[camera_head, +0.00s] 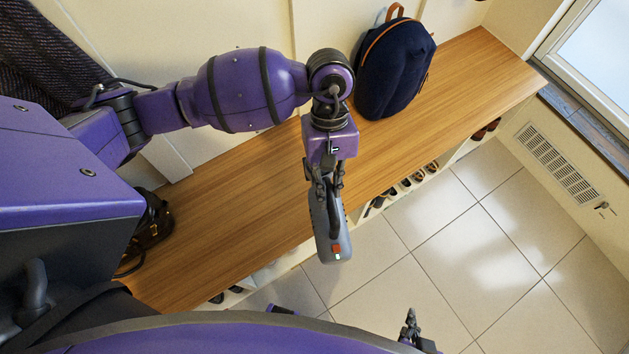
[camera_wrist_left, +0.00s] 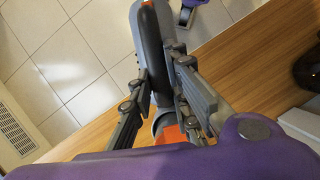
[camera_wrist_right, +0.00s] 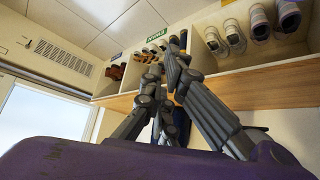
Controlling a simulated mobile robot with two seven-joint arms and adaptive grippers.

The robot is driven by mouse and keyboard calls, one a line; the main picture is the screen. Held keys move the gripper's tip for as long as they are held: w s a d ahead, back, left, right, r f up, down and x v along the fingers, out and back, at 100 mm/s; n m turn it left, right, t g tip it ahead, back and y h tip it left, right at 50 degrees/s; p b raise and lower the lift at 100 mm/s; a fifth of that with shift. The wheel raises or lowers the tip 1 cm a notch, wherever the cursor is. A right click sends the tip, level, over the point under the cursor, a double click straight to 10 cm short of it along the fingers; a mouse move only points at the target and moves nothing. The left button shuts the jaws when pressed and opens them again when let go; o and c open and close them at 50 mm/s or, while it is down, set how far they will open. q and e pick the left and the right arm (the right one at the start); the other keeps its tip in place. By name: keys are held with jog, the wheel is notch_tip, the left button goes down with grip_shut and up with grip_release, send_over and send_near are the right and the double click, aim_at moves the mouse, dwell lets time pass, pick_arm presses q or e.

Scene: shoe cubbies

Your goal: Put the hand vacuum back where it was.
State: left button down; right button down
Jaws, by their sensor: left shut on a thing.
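The hand vacuum (camera_head: 338,240) is a grey body with a dark handle, an orange-red button and a small lit light. My left gripper (camera_head: 327,185) is shut on it and holds it over the front edge of the wooden bench top. The vacuum also shows in the left wrist view (camera_wrist_left: 150,45), between the two fingers, with an orange part near the wrist. The fingers hide part of its body. My right gripper (camera_head: 410,325) is low over the floor at the bottom right. In the right wrist view its fingertips (camera_wrist_right: 165,62) come together with nothing between them.
The wooden bench (camera_head: 230,220) has open shoe cubbies (camera_wrist_right: 200,45) beneath it, with several shoes. A navy backpack (camera_head: 395,70) stands at its back right and a dark bag (camera_head: 152,225) sits at its left end. The tiled floor (camera_head: 450,240) is clear.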

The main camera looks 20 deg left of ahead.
pick_arm(q)
jog(key=w+d+f+n+h+b, duration=0.2)
jog(key=d+f+n+b, duration=0.2)
jog(key=d, duration=0.2)
jog(key=shift+t, duration=0.4)
jog(key=w+a+f, duration=0.1)
jog(key=a, duration=0.1)
jog(key=w+a+f, duration=0.1)
jog(key=w+a, duration=0.1)
jog(key=a, duration=0.1)
jog(key=w+a+f+p, duration=0.1)
jog(key=w+a+f, duration=0.1)
jog(key=shift+w+a, duration=0.15)
jog(key=shift+a, duration=0.05)
jog(key=a+f, duration=0.1)
jog(key=w+f, duration=0.1)
jog(key=f, duration=0.1)
jog(key=w+a+f, duration=0.1)
jog(key=shift+w+a+f, duration=0.15)
jog(key=shift+a+f, duration=0.15)
jog(key=shift+a, duration=0.05)
jog(key=shift+w+a+f, duration=0.2)
jog(key=shift+a+f, duration=0.05)
jog(key=shift+f, duration=0.2)
jog(key=shift+w+a+f, duration=0.1)
jog(key=shift+a+f, duration=0.05)
jog(key=shift+f, duration=1.55)
